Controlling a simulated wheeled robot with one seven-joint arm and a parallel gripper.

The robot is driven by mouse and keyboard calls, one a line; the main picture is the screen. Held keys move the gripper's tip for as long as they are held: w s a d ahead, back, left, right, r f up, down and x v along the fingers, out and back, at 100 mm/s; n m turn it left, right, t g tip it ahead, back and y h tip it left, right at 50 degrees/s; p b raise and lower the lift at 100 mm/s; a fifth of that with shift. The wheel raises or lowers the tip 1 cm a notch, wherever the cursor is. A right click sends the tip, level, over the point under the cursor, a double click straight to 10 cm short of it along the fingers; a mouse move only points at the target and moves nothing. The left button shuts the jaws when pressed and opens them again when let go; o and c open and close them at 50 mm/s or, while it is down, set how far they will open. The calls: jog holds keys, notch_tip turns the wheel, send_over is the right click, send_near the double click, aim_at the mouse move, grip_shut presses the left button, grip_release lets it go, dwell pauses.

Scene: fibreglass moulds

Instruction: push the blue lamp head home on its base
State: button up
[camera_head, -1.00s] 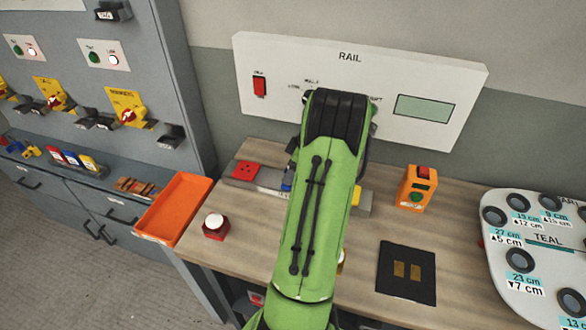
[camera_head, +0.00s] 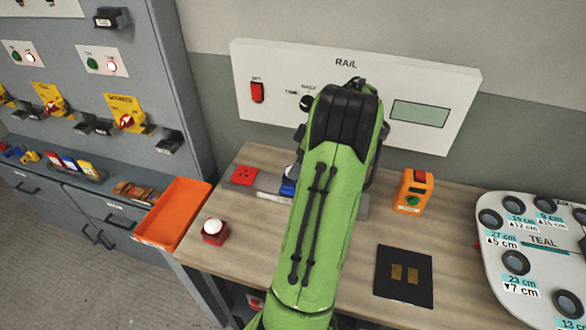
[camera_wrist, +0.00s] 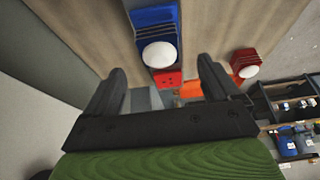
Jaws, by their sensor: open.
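The blue lamp head (camera_head: 288,187) with a white dome stands on the bench, partly hidden by my arm in the head view. In the wrist view the finned blue lamp head (camera_wrist: 153,20) and its white dome show ahead of my gripper. My gripper (camera_wrist: 160,88) is open and empty, its two fingers spread either side of the lamp's line. My arm hides it in the head view. A grey strip (camera_head: 269,194) runs beside the lamp. I cannot tell how the lamp sits on its base. A red block with holes (camera_head: 244,175) is to its left; it also shows in the wrist view (camera_wrist: 168,79).
A red lamp with white dome (camera_head: 214,232) stands at the bench's left front, beside an orange tray (camera_head: 172,214). The RAIL panel (camera_head: 355,90) is behind. The bench's right middle has free room.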

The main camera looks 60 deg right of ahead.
jog(key=p+v, duration=0.2)
jog(key=v, duration=0.6)
jog(key=shift+s+r, duration=0.15)
jog(key=shift+r, duration=0.1)
